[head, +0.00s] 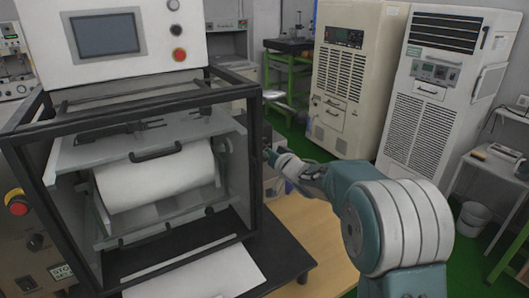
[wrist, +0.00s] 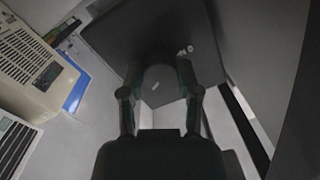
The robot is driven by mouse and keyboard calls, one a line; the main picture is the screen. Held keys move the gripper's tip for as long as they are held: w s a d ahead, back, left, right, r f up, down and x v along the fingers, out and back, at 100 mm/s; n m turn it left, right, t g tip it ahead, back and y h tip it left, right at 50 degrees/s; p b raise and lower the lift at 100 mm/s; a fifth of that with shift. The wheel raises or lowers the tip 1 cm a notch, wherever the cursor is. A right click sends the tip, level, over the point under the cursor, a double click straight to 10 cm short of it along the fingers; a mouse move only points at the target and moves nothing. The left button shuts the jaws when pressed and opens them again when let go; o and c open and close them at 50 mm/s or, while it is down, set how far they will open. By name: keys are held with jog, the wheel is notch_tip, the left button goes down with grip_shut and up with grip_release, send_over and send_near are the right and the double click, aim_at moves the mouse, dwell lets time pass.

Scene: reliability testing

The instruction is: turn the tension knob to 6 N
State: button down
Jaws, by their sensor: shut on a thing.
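The tension knob (wrist: 161,79) appears as a dark, rounded shape with a small pale mark, between my fingers in the wrist view. Its scale cannot be read. My gripper (wrist: 160,70) is shut on it, one finger on each side, against a dark panel (wrist: 205,35). In the head view my gripper (head: 268,153) is at the right side of the black-framed test machine (head: 257,125). The knob cannot be made out there. Small pale marks on the panel are too blurred to read.
The machine holds a large white roll (head: 155,178) and has a screen (head: 104,34) on top. A red emergency button (head: 17,202) is at the left. Two tall cabinets (head: 345,75) (head: 440,95) stand at the back right. Green floor lies beyond the wooden table (head: 325,235).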

jog(key=shift+c, duration=1.5)
grip_release()
jog(key=shift+f, duration=0.45)
jog(key=shift+r, duration=0.15)
jog(key=shift+r, duration=0.15)
jog(key=v, duration=1.1)
jog(key=shift+s+d, duration=0.25)
